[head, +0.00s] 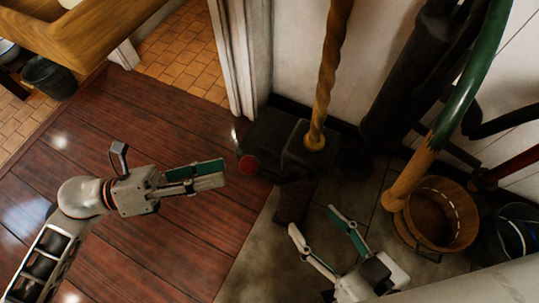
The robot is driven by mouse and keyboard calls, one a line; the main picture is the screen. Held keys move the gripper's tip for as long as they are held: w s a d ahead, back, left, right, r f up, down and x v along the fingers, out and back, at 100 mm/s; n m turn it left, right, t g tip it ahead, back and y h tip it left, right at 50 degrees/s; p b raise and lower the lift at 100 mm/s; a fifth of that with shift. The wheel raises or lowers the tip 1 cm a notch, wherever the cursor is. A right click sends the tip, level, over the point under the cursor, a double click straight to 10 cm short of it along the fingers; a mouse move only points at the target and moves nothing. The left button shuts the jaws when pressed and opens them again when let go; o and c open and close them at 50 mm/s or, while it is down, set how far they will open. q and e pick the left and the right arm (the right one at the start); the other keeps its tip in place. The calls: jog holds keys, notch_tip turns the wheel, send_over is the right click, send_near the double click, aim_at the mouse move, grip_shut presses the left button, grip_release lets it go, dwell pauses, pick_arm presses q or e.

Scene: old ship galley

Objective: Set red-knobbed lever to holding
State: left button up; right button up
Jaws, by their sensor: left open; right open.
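A red knob (249,165) shows near the middle of the head view, just right of my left gripper's fingertips. The knob's lever and any position marks are too dark to make out; a dark box-like base (272,135) lies behind it. My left gripper (222,172) comes in from the left, open, with its fingertips close to the knob. I cannot tell whether they touch it. My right gripper (313,228) is at the lower middle right, open and empty, apart from the knob.
A twisted wooden post (330,75) rises from a dark block (308,150) behind the knob. A wooden bucket (452,215), a green and yellow pipe (462,95) and dark pipes (405,85) crowd the right. Wooden floor (110,130) is clear at left.

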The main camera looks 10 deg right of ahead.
aim_at(251, 165)
pick_arm(q)
jog(key=shift+w+d, duration=0.15)
jog(key=shift+d, duration=1.9)
jog(key=shift+w+d, duration=0.1)
jog(key=shift+d, duration=1.9)
grip_shut()
